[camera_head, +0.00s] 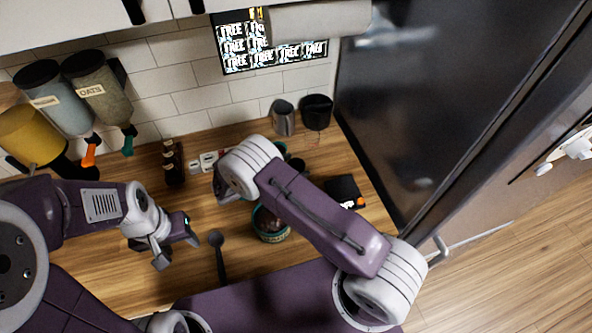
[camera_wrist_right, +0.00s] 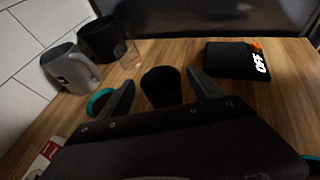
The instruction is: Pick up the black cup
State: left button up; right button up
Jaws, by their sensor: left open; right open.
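A small black cup (camera_wrist_right: 161,88) stands upright on the wooden counter in the right wrist view, between and just beyond the fingers of my right gripper (camera_wrist_right: 161,82). The fingers are spread and empty; I cannot tell whether they touch it. In the head view a dark cup (camera_head: 297,164) shows partly behind my right arm, which hides my right gripper there. My left gripper (camera_head: 177,250) is open and empty above the counter at the left, away from the cup.
A grey pitcher (camera_wrist_right: 70,68) and a larger black container (camera_wrist_right: 101,40) stand by the wall. A clear glass (camera_wrist_right: 129,55) is nearby. A teal-rimmed bowl (camera_head: 270,224) and a dark spoon (camera_head: 218,255) are nearer the front.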

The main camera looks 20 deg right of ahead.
aim_at(302, 163)
jog(key=p+x, duration=0.1)
jog(key=x, duration=0.3)
jog(key=shift+s+d+r, duration=0.1)
jog(key=shift+d+r, duration=0.1)
jog(key=shift+d+f, duration=0.1)
jog(key=shift+f, duration=0.05)
jog(key=c, duration=1.2)
pick_arm(q)
notch_tip(302, 163, up, 2)
pick_arm(e)
jog(key=c, duration=0.3)
